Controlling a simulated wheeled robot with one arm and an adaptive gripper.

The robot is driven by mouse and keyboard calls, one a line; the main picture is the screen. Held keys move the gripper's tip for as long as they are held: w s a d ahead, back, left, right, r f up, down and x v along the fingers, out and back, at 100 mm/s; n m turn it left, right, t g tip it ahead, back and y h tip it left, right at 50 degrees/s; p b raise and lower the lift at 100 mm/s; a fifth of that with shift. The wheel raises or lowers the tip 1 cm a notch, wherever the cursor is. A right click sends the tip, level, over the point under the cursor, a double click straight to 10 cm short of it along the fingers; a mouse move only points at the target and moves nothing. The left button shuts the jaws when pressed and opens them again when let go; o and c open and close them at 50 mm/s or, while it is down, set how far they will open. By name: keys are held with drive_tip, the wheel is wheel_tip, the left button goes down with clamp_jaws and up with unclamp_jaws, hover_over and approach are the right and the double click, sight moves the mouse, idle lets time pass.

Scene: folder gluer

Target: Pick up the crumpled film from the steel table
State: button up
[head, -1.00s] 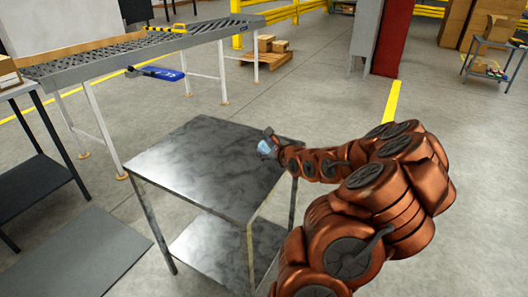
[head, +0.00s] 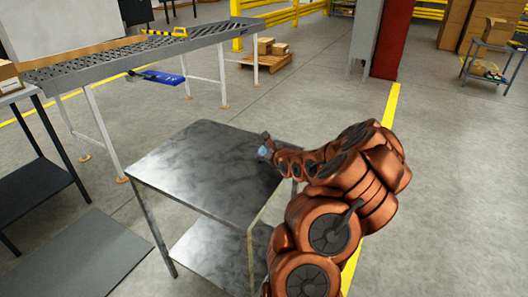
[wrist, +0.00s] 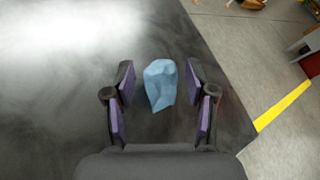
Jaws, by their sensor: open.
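The crumpled film (wrist: 160,84) is a light blue faceted lump on the dark steel table. In the wrist view it lies between the fingertips of my gripper (wrist: 159,82), with a gap on each side. My gripper is open, its purple-lined fingers on either side of the film. In the head view the film (head: 264,152) is a small blue patch at my gripper (head: 266,147), near the right edge of the steel table (head: 200,170). Most of the gripper is small and hard to make out there.
The rest of the table top is bare, with a lower shelf (head: 215,255) beneath. A roller conveyor (head: 130,60) stands behind to the left, with a blue item (head: 162,77) at its side. Open floor lies to the right, with a yellow line (wrist: 284,106).

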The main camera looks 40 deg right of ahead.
drive_tip(key=shift+w+d+f, duration=0.1)
drive_tip(key=shift+w+f, duration=0.1)
drive_tip(key=shift+w, duration=0.35)
drive_tip(key=c, duration=0.6)
drive_tip(key=shift+r, duration=0.1)
